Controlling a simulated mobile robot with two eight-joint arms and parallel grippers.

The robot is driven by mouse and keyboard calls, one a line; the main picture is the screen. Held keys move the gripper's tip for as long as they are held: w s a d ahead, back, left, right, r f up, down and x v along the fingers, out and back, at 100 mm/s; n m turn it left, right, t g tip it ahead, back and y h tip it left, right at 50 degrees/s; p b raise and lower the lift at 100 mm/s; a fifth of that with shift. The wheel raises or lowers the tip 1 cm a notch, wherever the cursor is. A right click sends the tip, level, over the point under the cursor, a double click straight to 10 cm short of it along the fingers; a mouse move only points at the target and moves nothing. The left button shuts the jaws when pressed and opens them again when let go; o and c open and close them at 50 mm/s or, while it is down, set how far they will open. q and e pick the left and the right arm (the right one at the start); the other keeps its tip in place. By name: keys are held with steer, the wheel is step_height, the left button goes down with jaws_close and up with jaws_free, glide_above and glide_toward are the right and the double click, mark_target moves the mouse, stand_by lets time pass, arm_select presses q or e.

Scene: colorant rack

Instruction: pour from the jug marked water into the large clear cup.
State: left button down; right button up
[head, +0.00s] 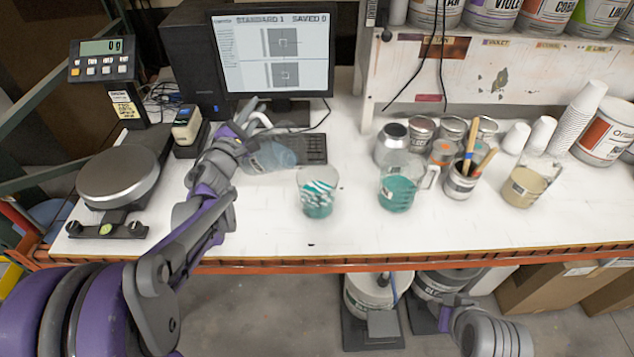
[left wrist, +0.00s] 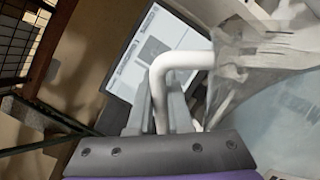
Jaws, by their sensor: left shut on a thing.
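My left gripper (head: 250,117) is shut on the white handle (left wrist: 178,62) of a clear jug (head: 270,156) with pale blue liquid. The jug is above the back of the table, in front of the keyboard. In the left wrist view the jug (left wrist: 255,105) fills the right side, its marking only partly visible. It looks tilted, but its rim is hard to make out. A large clear cup (head: 318,192) stands to its right, apart from it, with teal and white streaked contents. My right gripper (head: 456,304) is low, below the table edge; its fingers are unclear.
A clear jug with teal liquid (head: 397,193) and one with tan liquid (head: 524,187) stand to the right. A can of brushes (head: 460,184) is between them. A scale (head: 118,177) is at left, a monitor (head: 272,55) behind. The front middle table is clear.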

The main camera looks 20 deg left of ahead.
arm_select(q)
steer(key=shift+w+a, duration=0.25)
steer(key=shift+w, duration=0.15)
steer(key=shift+s+d, duration=0.25)
steer(key=shift+s, duration=0.1)
steer(key=shift+a+f, duration=0.15)
steer(key=shift+a, duration=0.1)
steer(key=a+f+n+b, duration=0.2)
steer(key=f, duration=0.1)
steer(key=f+n+b, duration=0.1)
steer(key=n+b, duration=0.1)
steer(key=shift+s+a+f+y, duration=0.15)
steer(key=shift+s+a+y, duration=0.15)
steer(key=shift+a, duration=0.1)
steer(key=w+a+f+n+g+b, duration=0.1)
steer(key=a+f+n+b, duration=0.4)
steer(key=f, duration=0.6)
steer(key=shift+w+a+f+n+g+b, duration=0.3)
steer(key=shift+w+n+b, duration=0.5)
steer(key=shift+n+b, duration=0.8)
arm_select(e)
steer(key=s+f, duration=0.2)
steer(key=f, duration=0.6)
steer(key=s+f+g, duration=0.1)
steer(key=s+f, duration=0.2)
steer(key=f, duration=0.5)
steer(key=shift+s+a+f, duration=0.15)
steer(key=shift+s+f, duration=0.15)
steer(key=shift+s, duration=0.05)
